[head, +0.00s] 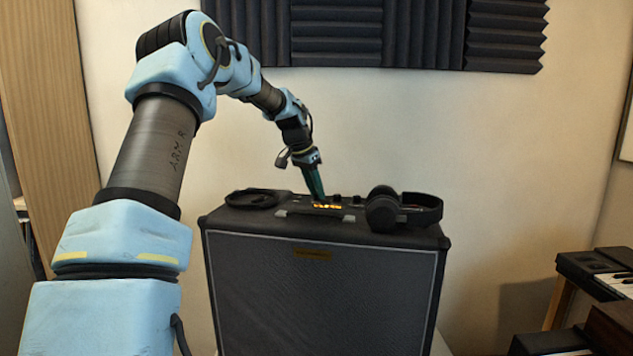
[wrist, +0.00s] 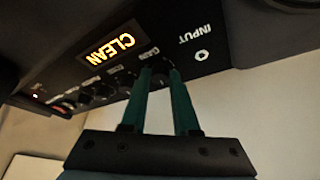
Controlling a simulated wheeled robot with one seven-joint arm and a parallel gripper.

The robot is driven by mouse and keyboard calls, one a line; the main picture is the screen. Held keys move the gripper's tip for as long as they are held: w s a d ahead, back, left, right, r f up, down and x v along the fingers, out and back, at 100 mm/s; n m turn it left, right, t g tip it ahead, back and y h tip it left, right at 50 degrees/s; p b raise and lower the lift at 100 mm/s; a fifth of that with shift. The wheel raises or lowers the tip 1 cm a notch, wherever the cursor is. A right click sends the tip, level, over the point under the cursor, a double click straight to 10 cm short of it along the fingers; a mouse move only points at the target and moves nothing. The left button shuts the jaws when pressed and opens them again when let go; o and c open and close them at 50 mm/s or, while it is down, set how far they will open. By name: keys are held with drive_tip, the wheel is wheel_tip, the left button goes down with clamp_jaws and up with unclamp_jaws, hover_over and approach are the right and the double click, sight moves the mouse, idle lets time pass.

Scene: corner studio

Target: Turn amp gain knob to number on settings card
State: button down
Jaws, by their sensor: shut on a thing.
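The amp (head: 320,280) is a large dark cabinet with a grey grille. Its control panel lies along the top, with a lit orange display (head: 327,206) that reads CLEAN in the wrist view (wrist: 110,49). My gripper (head: 321,197) reaches down to this panel with green fingers. In the wrist view the fingers are shut on a dark knob (wrist: 161,76), the one nearest the INPUT jack (wrist: 202,56). The knob's label looks like GAIN, but its pointer and scale are too small and covered to read. The settings card is not seen in either view.
Black headphones (head: 385,209) lie on the amp top at the right. A coiled dark cable or strap (head: 252,198) lies at the left. Several other knobs (wrist: 103,89) sit in a row beside the held one. Keyboards (head: 605,275) stand at the right.

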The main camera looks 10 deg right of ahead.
drive_tip(key=m+p, duration=0.1)
drive_tip(key=m, duration=0.1)
drive_tip(key=m+g+p, duration=0.1)
drive_tip(key=p, duration=0.1)
drive_tip(key=m+g+p, duration=0.1)
drive_tip(key=m, duration=0.1)
drive_tip(key=shift+w+a+r+m+h, duration=0.1)
drive_tip(key=shift+w+r+m+h, duration=0.15)
drive_tip(key=shift+w+m+h, duration=0.05)
drive_tip(key=shift+w+f+m+g+p, duration=0.1)
drive_tip(key=shift+m+g+p, duration=0.4)
drive_tip(key=shift+m+p, duration=0.55)
drive_tip(key=shift+f+m+g+p, duration=0.1)
drive_tip(key=shift+m+g+p, duration=0.4)
drive_tip(key=shift+m+p, duration=0.55)
drive_tip(key=shift+m, duration=0.3)
drive_tip(key=c, duration=0.7)
unclamp_jaws()
drive_tip(key=shift+o, duration=0.2)
drive_tip(key=b+v, duration=0.3)
drive_tip(key=v, duration=0.7)
drive_tip(key=shift+r, duration=0.4)
